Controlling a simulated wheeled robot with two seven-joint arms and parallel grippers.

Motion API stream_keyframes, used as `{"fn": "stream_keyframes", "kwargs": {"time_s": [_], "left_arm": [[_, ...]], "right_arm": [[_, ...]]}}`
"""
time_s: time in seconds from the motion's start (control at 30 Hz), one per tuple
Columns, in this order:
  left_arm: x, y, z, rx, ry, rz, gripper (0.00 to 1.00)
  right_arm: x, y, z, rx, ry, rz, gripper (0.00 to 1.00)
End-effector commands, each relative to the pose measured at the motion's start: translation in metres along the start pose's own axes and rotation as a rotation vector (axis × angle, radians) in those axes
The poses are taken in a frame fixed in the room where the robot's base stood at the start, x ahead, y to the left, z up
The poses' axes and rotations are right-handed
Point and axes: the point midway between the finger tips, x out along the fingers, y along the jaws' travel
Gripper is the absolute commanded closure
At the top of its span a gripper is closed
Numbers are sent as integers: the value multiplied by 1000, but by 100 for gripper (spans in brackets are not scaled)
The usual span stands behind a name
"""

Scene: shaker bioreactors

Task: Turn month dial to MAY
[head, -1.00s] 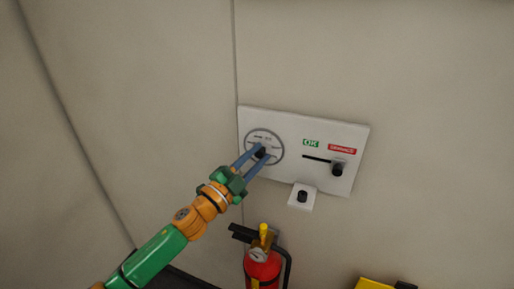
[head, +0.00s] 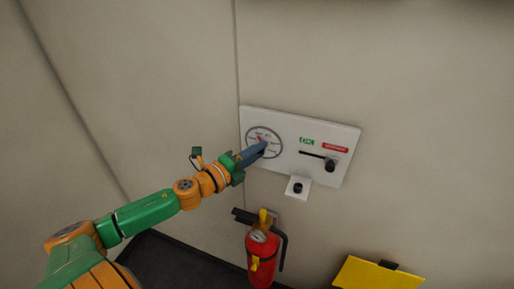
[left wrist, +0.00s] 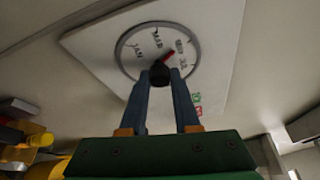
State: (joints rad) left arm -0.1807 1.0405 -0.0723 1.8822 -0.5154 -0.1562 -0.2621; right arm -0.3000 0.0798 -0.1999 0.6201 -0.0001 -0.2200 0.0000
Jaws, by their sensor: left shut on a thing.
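The month dial (head: 264,142) is a round ringed face with small labels on a white wall panel. In the left wrist view the dial (left wrist: 128,62) shows labels around its rim, blurred and tilted. Its black knob (left wrist: 159,74) carries a red pointer (left wrist: 168,55), which points up and right, toward a label that may read MAY; the exact alignment is hard to tell. My left gripper (head: 262,148) is shut on the knob, one finger on each side, and also shows in the left wrist view (left wrist: 160,78). In the head view the fingers partly hide the dial. My right gripper is out of view.
The panel also has a green OK label (head: 307,141), a red label (head: 335,148) and a slider with a black knob (head: 330,165). A small bracket with a black knob (head: 298,187) sits below. A red fire extinguisher (head: 262,262) and a yellow object (head: 375,275) are lower down.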

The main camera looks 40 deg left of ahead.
Motion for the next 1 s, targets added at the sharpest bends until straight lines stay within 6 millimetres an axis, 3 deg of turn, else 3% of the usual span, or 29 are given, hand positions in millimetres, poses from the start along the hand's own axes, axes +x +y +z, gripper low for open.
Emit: {"fn": "stream_keyframes", "kwargs": {"time_s": [0.33, 0.83, 0.87, 0.93, 1.0], "left_arm": [[0, 0, 0, 102, 0, 42, 100], [0, 0, 0, 114, 0, 47, 100], [0, 0, 0, 114, 0, 47, 65], [0, 0, 0, 114, 0, 47, 46], [0, 0, 0, 114, 0, 47, 40]], "right_arm": [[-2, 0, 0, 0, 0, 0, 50], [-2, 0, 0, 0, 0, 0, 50], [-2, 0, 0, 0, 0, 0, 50], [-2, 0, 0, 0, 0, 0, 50], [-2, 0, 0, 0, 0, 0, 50]]}}
